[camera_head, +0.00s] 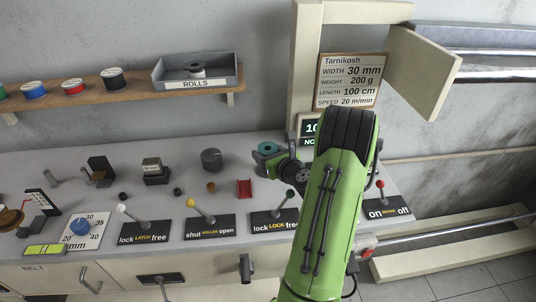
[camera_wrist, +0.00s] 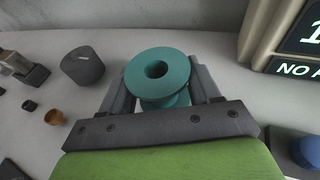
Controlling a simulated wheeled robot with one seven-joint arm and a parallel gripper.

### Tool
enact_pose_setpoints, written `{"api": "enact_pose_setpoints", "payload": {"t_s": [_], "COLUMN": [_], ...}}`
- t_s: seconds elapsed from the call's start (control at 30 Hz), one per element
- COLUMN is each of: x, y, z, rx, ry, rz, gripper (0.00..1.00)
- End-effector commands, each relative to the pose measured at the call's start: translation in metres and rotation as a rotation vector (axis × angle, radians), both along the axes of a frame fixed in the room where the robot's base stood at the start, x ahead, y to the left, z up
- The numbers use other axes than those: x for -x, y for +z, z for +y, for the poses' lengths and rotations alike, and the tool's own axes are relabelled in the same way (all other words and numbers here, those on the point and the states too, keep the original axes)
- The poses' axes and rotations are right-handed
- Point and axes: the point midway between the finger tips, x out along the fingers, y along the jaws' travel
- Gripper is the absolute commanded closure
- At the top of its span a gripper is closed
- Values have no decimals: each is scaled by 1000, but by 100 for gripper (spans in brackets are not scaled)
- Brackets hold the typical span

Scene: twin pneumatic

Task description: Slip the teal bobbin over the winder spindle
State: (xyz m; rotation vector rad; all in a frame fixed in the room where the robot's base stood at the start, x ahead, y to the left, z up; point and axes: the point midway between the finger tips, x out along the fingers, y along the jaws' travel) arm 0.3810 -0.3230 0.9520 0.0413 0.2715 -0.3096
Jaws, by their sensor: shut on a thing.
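The teal bobbin (camera_head: 267,147) is held at the end of my green arm, above the back part of the bench. In the wrist view the bobbin (camera_wrist: 174,66) stands upright, with its round top flange and dark centre hole facing the camera. My gripper (camera_wrist: 163,86) is shut on it, with one grey finger on each side. In the head view my gripper (camera_head: 270,157) shows left of the green arm. I cannot make out the winder spindle for certain in either view; my arm covers part of the bench.
A dark grey cylinder (camera_head: 211,159), a black block device (camera_head: 155,172) and a red bracket (camera_head: 244,188) stand on the bench left of my gripper. Levers with labelled plates (camera_head: 208,227) line the front. A shelf (camera_head: 130,96) with spools and a ROLLS tray (camera_head: 197,84) is behind.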

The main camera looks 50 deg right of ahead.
Motion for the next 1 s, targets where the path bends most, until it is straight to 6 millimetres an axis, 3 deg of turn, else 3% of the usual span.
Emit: {"api": "enact_pose_setpoints", "payload": {"t_s": [0.03, 0.63, 0.73, 0.77, 1.0], "x": [2, 2, 2, 2, 2], "y": [-12, -32, -34, -35, -26], "z": [2, 3, 3, 4, 3], "rx": [-12, -16, -16, -16, -13], "ry": [0, 3, 3, 4, 2], "rz": [19, 26, 26, 26, 26], "gripper": [67, 67, 83, 100, 100]}}
